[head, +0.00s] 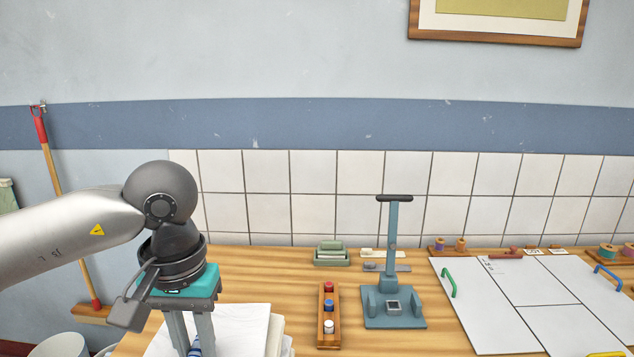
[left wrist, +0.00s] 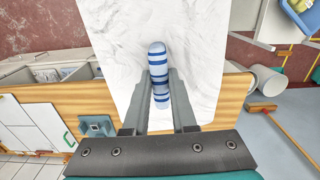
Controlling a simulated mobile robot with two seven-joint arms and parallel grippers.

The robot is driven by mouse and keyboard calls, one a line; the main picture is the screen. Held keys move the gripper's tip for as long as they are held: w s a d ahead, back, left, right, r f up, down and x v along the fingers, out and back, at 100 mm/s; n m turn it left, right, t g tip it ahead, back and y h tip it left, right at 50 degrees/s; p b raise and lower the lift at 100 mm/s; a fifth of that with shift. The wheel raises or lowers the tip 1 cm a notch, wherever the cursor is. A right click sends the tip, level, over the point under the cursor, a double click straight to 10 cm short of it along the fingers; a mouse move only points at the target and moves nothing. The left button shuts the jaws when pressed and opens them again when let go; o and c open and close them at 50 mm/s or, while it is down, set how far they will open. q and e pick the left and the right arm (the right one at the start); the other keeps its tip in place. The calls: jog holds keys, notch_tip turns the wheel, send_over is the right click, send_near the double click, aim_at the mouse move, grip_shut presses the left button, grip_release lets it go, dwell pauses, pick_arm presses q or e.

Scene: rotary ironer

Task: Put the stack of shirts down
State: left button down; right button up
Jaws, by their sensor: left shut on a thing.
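A stack of folded white cloth, the shirts (head: 248,325), is at the table's near left part in the head view. It fills the middle of the left wrist view (left wrist: 115,30) and reaches past the table edge there. A blue-and-white striped roll (left wrist: 156,55) lies over the stack. My left gripper (left wrist: 160,78) is above the stack, its fingers shut on the striped roll. In the head view my left gripper (head: 193,338) points down, its tips near the bottom edge. I cannot tell whether the stack rests on the table. My right gripper is not in view.
On the wooden table (head: 290,268) stand a rack with coloured spools (head: 328,315), a blue-grey press stand (head: 393,270) and a green tray (head: 331,253). A white board with green and blue handles (head: 530,300) lies at right. A broom (head: 60,200) leans at left.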

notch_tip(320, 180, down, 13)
jog(key=b, duration=1.2)
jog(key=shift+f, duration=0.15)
